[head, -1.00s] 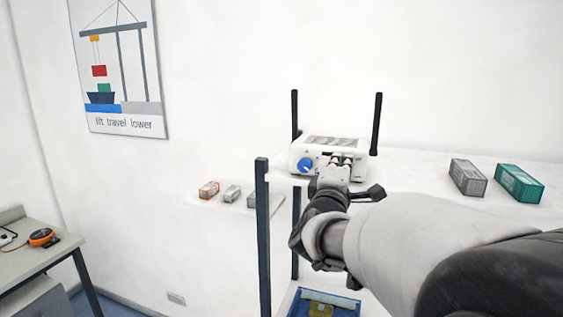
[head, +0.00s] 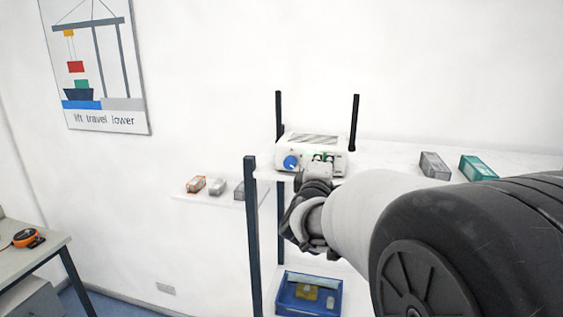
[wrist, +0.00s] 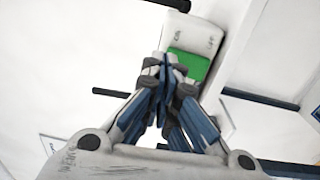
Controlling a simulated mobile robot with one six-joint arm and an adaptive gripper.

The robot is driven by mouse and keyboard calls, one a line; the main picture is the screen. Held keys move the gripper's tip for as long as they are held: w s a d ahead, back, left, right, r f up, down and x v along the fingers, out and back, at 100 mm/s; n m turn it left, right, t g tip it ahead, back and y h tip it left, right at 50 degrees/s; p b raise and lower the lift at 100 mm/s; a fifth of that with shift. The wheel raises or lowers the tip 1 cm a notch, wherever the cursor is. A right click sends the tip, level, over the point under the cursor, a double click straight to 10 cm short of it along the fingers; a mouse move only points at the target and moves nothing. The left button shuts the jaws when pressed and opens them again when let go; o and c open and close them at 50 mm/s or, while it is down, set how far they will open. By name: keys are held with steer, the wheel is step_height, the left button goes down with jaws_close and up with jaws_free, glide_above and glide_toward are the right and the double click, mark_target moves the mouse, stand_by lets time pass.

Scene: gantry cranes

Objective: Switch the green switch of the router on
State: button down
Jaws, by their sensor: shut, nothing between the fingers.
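The white router (head: 312,140) with two black antennas stands on the upper shelf, a blue knob (head: 290,162) on its front left. In the wrist view, a white panel (wrist: 201,35) with small dark lettering carries the green switch (wrist: 190,65). Its position is hard to read, as my fingers cover part of it. My gripper (wrist: 163,62) is shut and empty, its fingertips at the left edge of the green part. I cannot tell whether they touch it. In the head view my gripper (head: 320,164) is at the router's front, partly hidden by my arm.
Grey (head: 434,166) and teal (head: 478,168) containers stand right of the router on the shelf. A blue bin (head: 308,310) is below. A dark shelf post (head: 252,230) rises left of my gripper. A small wall ledge (head: 190,198) holds several small containers.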

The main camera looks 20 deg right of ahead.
steer(key=shift+r+v, duration=1.1)
steer(key=shift+v, duration=4.25)
steer(key=s+a+f+m+g+y+b, duration=0.1)
steer(key=s+a+f+y+b, duration=0.1)
steer(key=a+f+y+b, duration=0.55)
steer(key=s+a+f+m+g+y+b, duration=0.1)
steer(key=s+a+f+y+b, duration=0.3)
steer(key=f, duration=0.6)
steer(key=s+a+f+m+g+h+b, duration=0.1)
steer(key=s+f+m+g+b, duration=0.7)
steer(key=s+f, duration=1.2)
steer(key=shift+s+a+f+m+b, duration=0.2)
steer(key=shift+f+m+b, duration=0.35)
steer(key=shift+f, duration=0.4)
